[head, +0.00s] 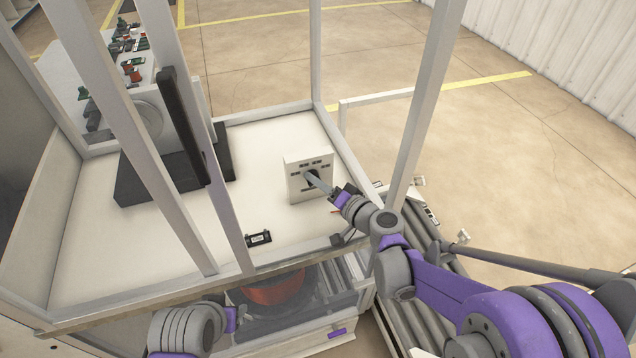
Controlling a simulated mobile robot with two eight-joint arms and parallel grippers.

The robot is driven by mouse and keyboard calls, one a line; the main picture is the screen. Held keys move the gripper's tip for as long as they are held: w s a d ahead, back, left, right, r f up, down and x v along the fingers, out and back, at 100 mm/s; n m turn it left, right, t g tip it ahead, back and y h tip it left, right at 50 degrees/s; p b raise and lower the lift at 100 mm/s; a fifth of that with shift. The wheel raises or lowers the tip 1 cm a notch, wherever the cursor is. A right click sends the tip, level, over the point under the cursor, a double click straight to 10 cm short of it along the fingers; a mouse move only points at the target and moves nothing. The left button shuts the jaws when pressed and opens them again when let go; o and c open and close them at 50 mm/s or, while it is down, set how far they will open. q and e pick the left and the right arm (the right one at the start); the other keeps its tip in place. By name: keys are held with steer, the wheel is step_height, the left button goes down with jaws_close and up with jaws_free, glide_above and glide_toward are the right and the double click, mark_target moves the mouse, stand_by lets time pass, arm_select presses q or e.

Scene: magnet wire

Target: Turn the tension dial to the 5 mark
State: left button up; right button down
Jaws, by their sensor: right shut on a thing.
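The tension dial (311,174) is a small dark knob on the front of an upright white box (296,190) on the white bench top. Dark marks sit around the knob, too small to read, so I cannot tell which mark it points to. My right gripper (318,182) reaches in from the right and is shut on the dial. Its fingers hide part of the knob and the face.
Metal frame posts (427,100) rise around the bench top (240,185). A small black labelled block (258,239) lies near the front edge. A dark base (140,180) with machinery stands at the left. A copper-coloured spool (275,290) sits below the bench.

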stand_by(0.3)
steer(key=shift+c, duration=2.2)
jaws_free()
steer(key=v, duration=1)
steer(key=shift+s+d, duration=0.25)
steer(key=shift+s, duration=0.1)
steer(key=shift+s, duration=0.1)
